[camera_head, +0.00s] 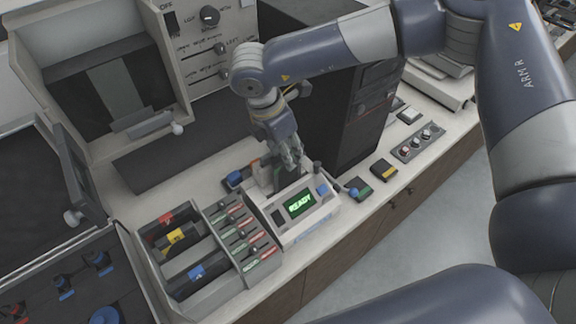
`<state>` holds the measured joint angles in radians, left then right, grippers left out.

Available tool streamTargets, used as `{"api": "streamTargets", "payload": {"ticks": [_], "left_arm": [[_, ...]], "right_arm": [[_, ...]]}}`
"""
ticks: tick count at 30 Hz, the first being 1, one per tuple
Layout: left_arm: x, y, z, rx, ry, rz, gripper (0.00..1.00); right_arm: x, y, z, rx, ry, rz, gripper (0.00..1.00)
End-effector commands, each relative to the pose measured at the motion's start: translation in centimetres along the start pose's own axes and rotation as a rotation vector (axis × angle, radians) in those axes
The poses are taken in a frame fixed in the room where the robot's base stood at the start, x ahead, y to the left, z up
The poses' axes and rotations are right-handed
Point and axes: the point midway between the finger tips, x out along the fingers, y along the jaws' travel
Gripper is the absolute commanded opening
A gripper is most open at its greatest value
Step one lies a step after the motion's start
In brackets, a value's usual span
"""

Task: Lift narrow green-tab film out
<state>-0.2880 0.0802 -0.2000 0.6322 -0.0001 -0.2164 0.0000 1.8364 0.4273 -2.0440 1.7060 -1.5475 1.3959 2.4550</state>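My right gripper (290,165) points down at the back of a small light device with a green READY display (300,203). Its fingers hide part of the device, and I cannot tell whether they hold anything. A rack (247,262) left of the device holds several narrow strips with red and green tabs. One green-tab strip (250,266) lies near its front end. I cannot tell which is the narrow green-tab film. My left gripper is not in view.
A tray with red, yellow and blue labelled parts (170,262) stands left of the rack. A tall black unit (352,115) rises behind and right of the device. Small dark blocks, one with yellow (384,170), lie to the right. The counter's front edge is close.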

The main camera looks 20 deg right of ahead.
Motion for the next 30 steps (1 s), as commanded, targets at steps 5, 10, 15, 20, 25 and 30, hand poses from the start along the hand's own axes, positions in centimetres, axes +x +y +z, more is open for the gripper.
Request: {"api": "streamTargets", "payload": {"ticks": [5, 10, 15, 20, 25, 30], "left_arm": [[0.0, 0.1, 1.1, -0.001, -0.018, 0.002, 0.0], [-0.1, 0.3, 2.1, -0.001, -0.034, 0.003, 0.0], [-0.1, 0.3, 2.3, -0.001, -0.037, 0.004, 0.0], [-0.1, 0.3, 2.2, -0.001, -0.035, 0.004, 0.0], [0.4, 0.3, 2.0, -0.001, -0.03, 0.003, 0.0], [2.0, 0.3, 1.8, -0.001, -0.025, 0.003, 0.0]], "right_arm": [[0.2, 0.0, 0.0, 0.0, 0.0, 0.001, 0.37], [0.2, 0.0, 0.0, 0.0, 0.0, 0.001, 0.14], [0.2, 0.0, 0.0, -0.001, 0.0, 0.001, 0.0], [0.2, 0.0, 0.0, 0.0, 0.0, 0.001, 0.0], [-0.4, 0.1, 0.1, 0.001, 0.0, 0.004, 0.0], [-3.0, 0.2, 0.9, 0.003, 0.001, 0.008, 0.0]]}}
